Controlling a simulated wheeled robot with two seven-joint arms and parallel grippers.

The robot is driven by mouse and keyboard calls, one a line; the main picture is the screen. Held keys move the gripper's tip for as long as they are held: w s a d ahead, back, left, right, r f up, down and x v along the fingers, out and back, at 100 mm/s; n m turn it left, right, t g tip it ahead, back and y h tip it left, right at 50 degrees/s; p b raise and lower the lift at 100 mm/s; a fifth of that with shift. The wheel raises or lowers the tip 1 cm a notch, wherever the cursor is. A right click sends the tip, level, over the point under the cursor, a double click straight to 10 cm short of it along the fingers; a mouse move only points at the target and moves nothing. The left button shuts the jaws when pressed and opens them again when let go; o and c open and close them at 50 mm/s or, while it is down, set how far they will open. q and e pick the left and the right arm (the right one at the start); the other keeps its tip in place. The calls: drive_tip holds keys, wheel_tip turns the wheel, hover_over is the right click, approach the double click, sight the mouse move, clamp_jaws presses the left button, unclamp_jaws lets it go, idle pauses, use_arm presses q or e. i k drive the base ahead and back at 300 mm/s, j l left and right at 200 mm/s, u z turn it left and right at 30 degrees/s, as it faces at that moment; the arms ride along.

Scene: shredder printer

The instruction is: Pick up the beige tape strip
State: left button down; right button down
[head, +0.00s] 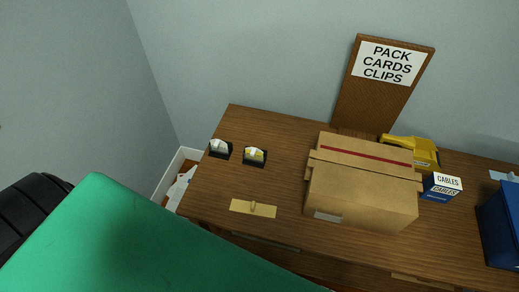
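The beige tape strip (240,206) lies flat on the wooden desk (277,180), near its front edge and left of the cardboard box. Nothing touches the strip from above. Neither of my grippers shows in the head view, so I cannot see whether they are open or hold anything.
A large cardboard box (365,192) with a red stripe stands right of the strip. Two small dispensers (255,157) (219,149) sit behind it. A yellow tool (425,152), a cables box (441,188) and a blue bin (500,225) are farther right. Something green close to the camera blocks the lower left.

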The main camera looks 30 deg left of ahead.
sight(253, 207)
drive_tip(key=u, duration=0.85)
